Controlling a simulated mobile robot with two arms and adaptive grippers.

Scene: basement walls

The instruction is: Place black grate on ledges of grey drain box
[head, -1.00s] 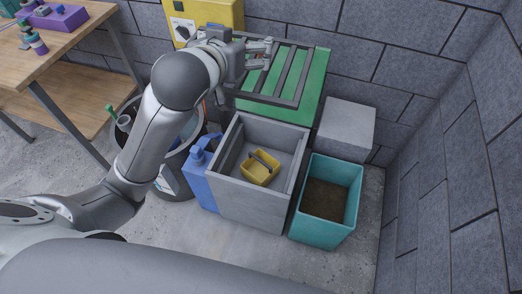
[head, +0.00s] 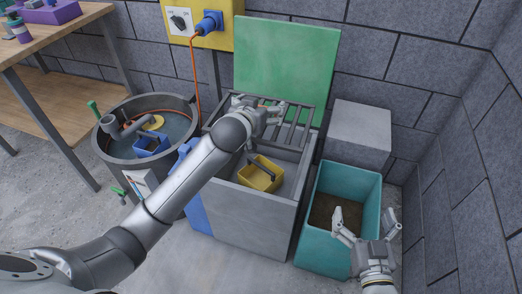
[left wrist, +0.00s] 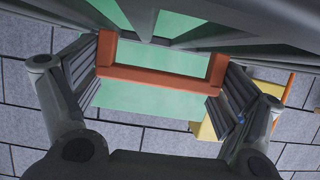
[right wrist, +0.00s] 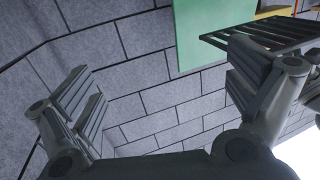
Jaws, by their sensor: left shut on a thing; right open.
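The black grate (head: 298,132) is over the back part of the grey drain box (head: 248,220); I cannot tell if it touches the ledges. My left gripper (head: 277,112) is shut on the grate's orange handle (left wrist: 160,76), with a finger at each end in the left wrist view. A yellow bucket (head: 260,175) stands inside the box. The left arm hides part of the box's left rim and of the grate. My right gripper (head: 364,226) is open and empty over the teal bin. The grate also shows in the right wrist view (right wrist: 275,34).
A green panel (head: 285,65) stands upright behind the box. The teal bin (head: 325,250) with brown contents and a grey block (head: 360,130) are on the right. A round tub (head: 108,165) with a blue item stands left. A yellow switch box (head: 225,15) hangs on the wall.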

